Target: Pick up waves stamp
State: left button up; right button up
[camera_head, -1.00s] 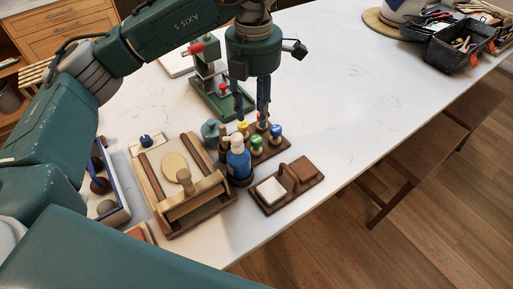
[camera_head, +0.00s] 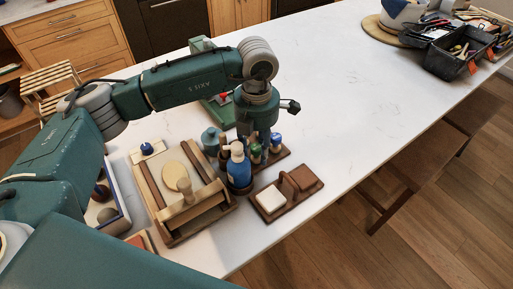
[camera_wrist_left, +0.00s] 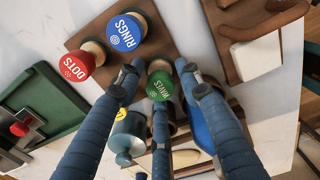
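The waves stamp, with a round green head, shows in the left wrist view (camera_wrist_left: 160,85) between my left gripper's fingers (camera_wrist_left: 160,80). In the head view its green head (camera_head: 256,152) is partly behind the blue bottle. My left gripper (camera_head: 264,138) is low over the wooden stamp rack (camera_head: 284,156). Its fingers are spread around the green head with visible gaps, so it looks open. The fingertips are partly hidden in the head view. My right gripper is not in view.
A blue rings stamp (camera_wrist_left: 125,32) and red dots stamp (camera_wrist_left: 76,66) stand close by. A wooden press frame (camera_head: 160,205) is to the left. A brown block holder (camera_head: 290,197) is in front.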

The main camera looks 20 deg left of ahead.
pick_arm(q)
jog(key=shift+f, duration=0.65)
jog(key=c, duration=0.8)
jog(key=shift+r, duration=0.1)
jog(key=shift+c, duration=0.2)
